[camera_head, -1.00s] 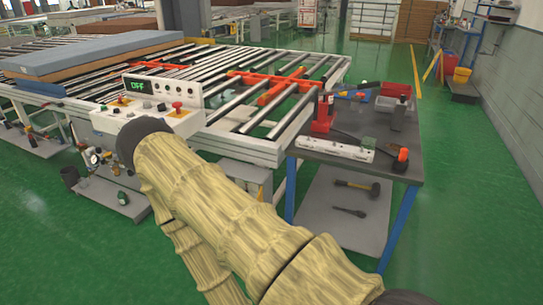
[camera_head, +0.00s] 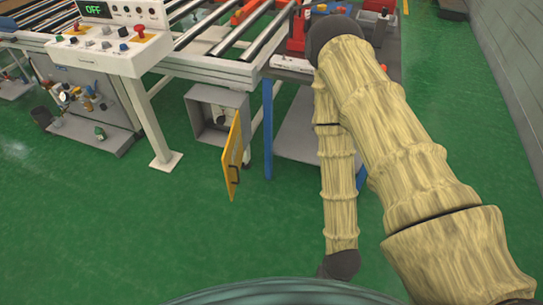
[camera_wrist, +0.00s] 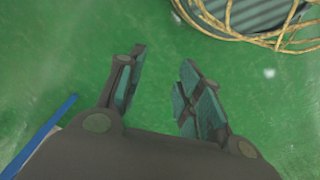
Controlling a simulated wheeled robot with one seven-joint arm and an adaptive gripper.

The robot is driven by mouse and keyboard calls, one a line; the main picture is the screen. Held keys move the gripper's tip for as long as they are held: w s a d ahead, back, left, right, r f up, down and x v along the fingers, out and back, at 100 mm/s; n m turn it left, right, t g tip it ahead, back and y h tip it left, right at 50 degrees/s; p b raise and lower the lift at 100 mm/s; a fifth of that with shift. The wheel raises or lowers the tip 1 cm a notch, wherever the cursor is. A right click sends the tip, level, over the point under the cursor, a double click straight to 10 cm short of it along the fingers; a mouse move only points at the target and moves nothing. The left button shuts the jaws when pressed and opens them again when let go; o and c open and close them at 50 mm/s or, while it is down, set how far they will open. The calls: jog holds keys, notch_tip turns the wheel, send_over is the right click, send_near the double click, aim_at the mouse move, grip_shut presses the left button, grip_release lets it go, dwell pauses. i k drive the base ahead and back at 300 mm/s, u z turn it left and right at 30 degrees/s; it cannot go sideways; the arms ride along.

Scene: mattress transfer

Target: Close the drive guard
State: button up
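The drive guard is a yellow panel (camera_head: 233,157) with a dark handle on its face. In the head view it stands swung out, open, from the front of a grey box (camera_head: 203,112) under the conveyor frame. The inside of the box shows a dark round part. My gripper (camera_wrist: 158,88) is open and empty in the wrist view, with green floor between its fingers. The guard does not show in the wrist view. In the head view my arm hangs right of the guard; the gripper fingers cannot be made out there.
The control panel (camera_head: 112,48) reads OFF and stands on a white post left of the guard. A workbench with a blue leg (camera_head: 268,128) stands close right of the box. The green floor in front is clear. Yellow cable (camera_wrist: 268,38) shows at the wrist view's top right.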

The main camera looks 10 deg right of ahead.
aim_at(232, 156)
jog(key=z, duration=0.05)
jog(key=i, duration=0.5)
jog(key=u, duration=0.75)
jog(key=k, duration=0.65)
jog(key=z, duration=0.55)
jog(key=i, duration=0.5)
